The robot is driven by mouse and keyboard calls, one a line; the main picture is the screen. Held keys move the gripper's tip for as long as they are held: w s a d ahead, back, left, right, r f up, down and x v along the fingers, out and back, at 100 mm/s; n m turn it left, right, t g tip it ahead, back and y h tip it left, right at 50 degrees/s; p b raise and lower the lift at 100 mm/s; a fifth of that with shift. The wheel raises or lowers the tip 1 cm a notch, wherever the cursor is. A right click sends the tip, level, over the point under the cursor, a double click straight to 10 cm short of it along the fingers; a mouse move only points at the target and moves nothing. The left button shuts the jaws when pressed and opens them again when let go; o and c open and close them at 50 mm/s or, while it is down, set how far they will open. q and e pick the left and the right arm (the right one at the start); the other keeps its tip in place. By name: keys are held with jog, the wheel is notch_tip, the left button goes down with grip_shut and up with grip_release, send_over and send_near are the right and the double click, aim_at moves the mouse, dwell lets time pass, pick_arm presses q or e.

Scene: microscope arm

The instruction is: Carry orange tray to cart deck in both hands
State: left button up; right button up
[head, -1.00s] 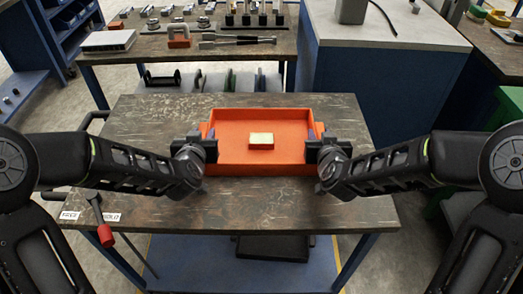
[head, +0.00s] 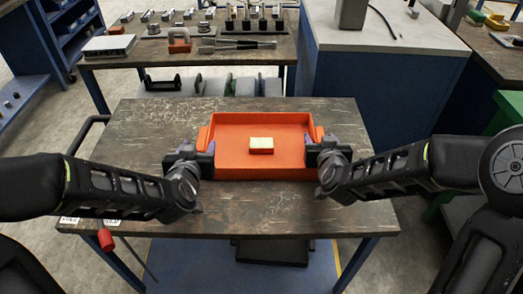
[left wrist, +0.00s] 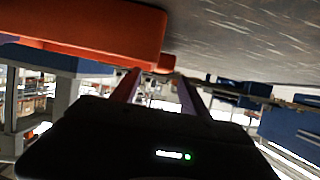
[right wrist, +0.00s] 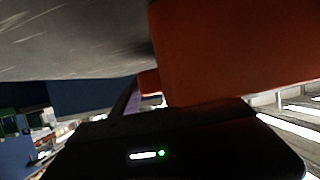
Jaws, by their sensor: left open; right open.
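The orange tray (head: 228,168) sits flat on a worn dark tabletop (head: 140,130). A small cream-topped orange block (head: 261,146) lies in it. My left gripper (head: 203,154) is open beside the tray's left wall, near the left handle (head: 203,135). In the left wrist view its fingers (left wrist: 158,92) are spread, with the handle (left wrist: 163,63) just beyond the tips. My right gripper (head: 314,150) is open at the tray's right wall. In the right wrist view one finger shows near the right handle (right wrist: 149,81); the tray wall hides the other.
The table has a dark bent handle (head: 88,135) on its left side and a blue lower shelf (head: 200,262). Behind stands a workbench (head: 160,52) with several tools, and a grey-topped blue cabinet (head: 385,90) at right. The tabletop is bare left of the tray.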

dwell(0.3)
jog(key=shift+v, duration=3.75)
jog(key=shift+w+r, duration=0.1)
